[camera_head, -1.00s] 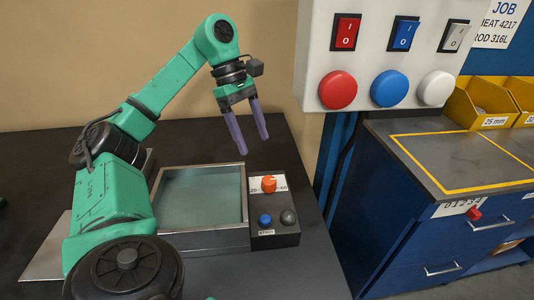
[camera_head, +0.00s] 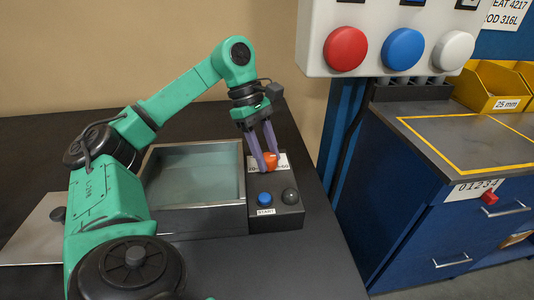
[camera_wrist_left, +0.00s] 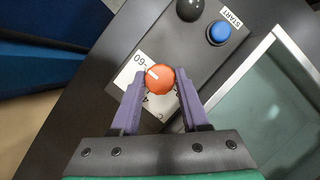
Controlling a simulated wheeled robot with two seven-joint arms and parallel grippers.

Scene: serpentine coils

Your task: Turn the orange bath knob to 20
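The orange bath knob (camera_head: 271,161) sits on a white dial on a dark control box (camera_head: 289,218) beside the bath. The dial's 20 is at the left and 60 at the right in the head view. My left gripper (camera_head: 270,160) reaches down over the knob, with one purple finger on either side. In the left wrist view the orange knob (camera_wrist_left: 160,79) lies between the fingertips, which look open with narrow gaps; contact is hard to tell. The knob's white mark points roughly towards the 60. My right gripper is out of view.
A blue START button (camera_head: 265,198) and a dark grey dome (camera_head: 290,196) sit in front of the knob. The metal-rimmed bath (camera_head: 195,224) is to the left. A panel with large buttons (camera_head: 403,48) hangs to the upper right, and a blue cabinet (camera_head: 400,222) stands at right.

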